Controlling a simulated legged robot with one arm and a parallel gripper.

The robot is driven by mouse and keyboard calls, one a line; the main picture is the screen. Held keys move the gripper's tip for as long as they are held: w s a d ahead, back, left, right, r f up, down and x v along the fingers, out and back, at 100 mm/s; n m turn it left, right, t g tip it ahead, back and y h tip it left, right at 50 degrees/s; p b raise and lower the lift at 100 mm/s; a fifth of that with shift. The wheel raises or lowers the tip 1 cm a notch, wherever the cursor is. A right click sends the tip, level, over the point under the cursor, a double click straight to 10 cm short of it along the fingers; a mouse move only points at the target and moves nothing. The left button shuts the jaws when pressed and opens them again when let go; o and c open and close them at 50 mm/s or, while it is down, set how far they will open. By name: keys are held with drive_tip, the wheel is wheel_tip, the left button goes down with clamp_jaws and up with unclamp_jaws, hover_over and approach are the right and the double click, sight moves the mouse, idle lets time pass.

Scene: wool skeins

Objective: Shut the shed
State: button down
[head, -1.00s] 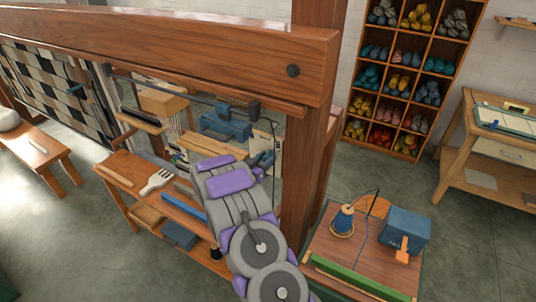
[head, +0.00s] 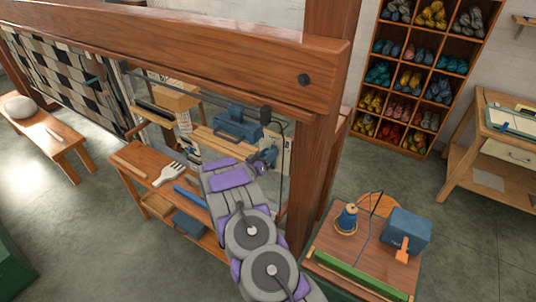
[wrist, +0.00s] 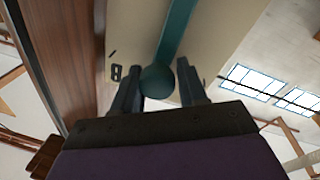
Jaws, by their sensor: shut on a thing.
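A dark teal round knob (wrist: 158,82) on a teal bar (wrist: 178,32) sits between my fingertips in the wrist view. My gripper (wrist: 157,88) is shut on this knob. In the head view my gripper (head: 267,157) is at the end of my grey and purple arm, beside the loom's near post (head: 318,165) and under its thick top beam (head: 180,50). The knob is too small there to make out clearly. Behind the gripper, inside the loom frame, is a blue part (head: 238,125). The shed itself cannot be made out.
A wooden bench (head: 128,160) with a white comb (head: 170,174) and a blue stick (head: 188,195) stands left of my arm. Yarn shelves (head: 415,75) are behind. Floor between is clear.

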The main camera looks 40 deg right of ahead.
drive_tip(key=shift+s+d, duration=0.1)
drive_tip(key=c, duration=0.7)
unclamp_jaws()
drive_tip(key=shift+c, duration=0.2)
drive_tip(key=v, duration=1.7)
drive_tip(key=shift+a, duration=0.2)
drive_tip(key=shift+f, duration=0.1)
